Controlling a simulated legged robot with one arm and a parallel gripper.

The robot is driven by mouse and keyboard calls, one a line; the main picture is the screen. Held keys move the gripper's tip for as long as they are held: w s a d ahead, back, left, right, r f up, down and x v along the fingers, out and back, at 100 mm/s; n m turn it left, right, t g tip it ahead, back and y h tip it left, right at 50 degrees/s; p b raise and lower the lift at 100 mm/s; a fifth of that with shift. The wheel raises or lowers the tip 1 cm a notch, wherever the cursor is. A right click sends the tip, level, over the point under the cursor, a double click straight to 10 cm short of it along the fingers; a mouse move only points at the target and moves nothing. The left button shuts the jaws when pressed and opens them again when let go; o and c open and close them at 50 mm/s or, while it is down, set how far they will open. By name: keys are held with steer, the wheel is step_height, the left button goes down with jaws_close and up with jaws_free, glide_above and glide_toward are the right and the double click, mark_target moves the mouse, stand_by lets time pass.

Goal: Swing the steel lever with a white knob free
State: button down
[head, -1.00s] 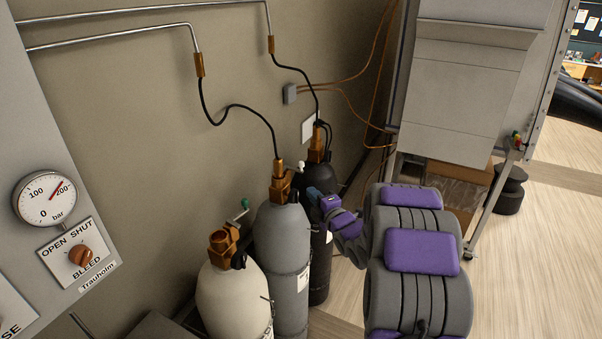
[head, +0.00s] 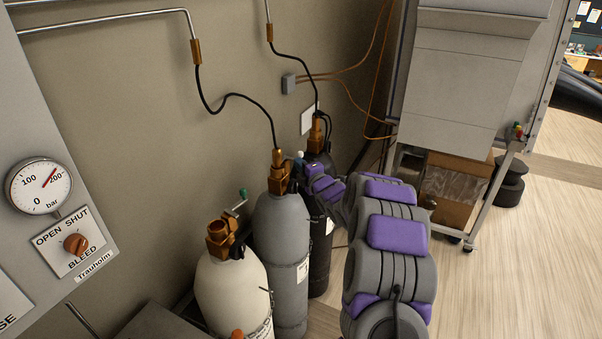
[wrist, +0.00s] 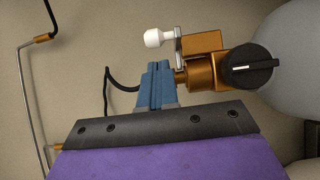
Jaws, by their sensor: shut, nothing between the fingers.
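The steel lever (wrist: 179,52) with its white knob (wrist: 157,38) stands on a brass valve (wrist: 205,68) in the wrist view. The knob points left there. In the head view the white knob (head: 300,155) shows beside the brass valve of the grey cylinder (head: 281,226). My gripper (wrist: 156,68) has its blue fingers together with nothing between them. The fingertips are just below the knob and left of the lever in the wrist view; I cannot tell if they touch. In the head view my gripper (head: 306,167) is close to the knob, and my arm partly hides the black cylinder.
A cream cylinder (head: 232,285) with a green-tipped lever (head: 242,193) stands at the front left. The black cylinder (head: 319,240) is behind the grey one. A black handle (wrist: 249,65) is on the valve's right. Hoses run up to wall pipes.

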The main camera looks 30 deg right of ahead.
steer(key=shift+w+d, duration=0.65)
steer(key=shift+a, duration=0.1)
